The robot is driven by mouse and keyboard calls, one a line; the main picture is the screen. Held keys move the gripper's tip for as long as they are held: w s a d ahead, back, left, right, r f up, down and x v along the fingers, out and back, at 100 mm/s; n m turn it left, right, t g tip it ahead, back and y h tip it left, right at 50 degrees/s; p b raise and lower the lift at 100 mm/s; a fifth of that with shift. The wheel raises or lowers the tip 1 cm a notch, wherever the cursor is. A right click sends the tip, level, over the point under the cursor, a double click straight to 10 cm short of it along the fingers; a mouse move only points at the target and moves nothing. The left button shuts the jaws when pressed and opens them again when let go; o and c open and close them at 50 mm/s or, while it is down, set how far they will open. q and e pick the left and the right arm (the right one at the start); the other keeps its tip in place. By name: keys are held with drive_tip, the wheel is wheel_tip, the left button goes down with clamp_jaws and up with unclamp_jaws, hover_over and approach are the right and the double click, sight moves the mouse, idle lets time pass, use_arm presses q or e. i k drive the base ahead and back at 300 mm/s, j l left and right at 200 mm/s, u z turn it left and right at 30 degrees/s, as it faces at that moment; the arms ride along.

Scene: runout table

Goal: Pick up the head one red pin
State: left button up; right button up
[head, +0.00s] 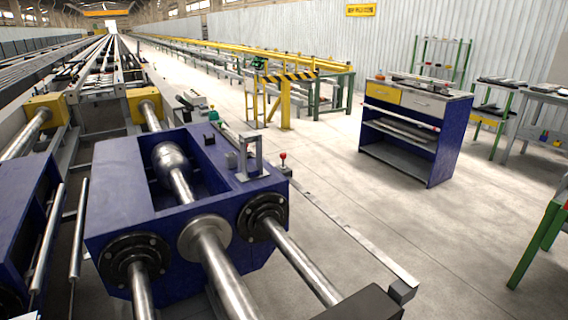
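I cannot make out a red pin for certain. A small red-topped knob on a thin stem (283,158) stands upright at the right edge of the blue machine block (130,185). Tiny red spots also show on the blue workbench cabinet (448,150), but they are too small to identify. Neither of my grippers is in the head view.
Steel rods (222,268) run from the machine block toward the front. A long rail (345,235) edges the machine on the right. The concrete floor (420,235) is clear between it and the cabinet. A green-legged table (540,235) stands at the right edge.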

sight(283, 155)
drive_tip(key=l+z, duration=0.35)
drive_tip(key=i+l+z, duration=0.35)
drive_tip(key=l, duration=0.2)
drive_tip(key=i+l+z, duration=0.7)
drive_tip(key=i+l, duration=0.15)
drive_tip(key=i, duration=0.4)
drive_tip(key=i+l+u, duration=0.1)
drive_tip(key=i, duration=0.45)
drive_tip(key=i+j+u, duration=0.15)
drive_tip(key=u, duration=0.3)
drive_tip(key=i+u, duration=0.45)
drive_tip(key=i+l+u, duration=0.1)
drive_tip(key=u, duration=0.35)
drive_tip(key=i+l+u, duration=0.15)
drive_tip(key=i+u, duration=0.25)
drive_tip(key=k, duration=0.05)
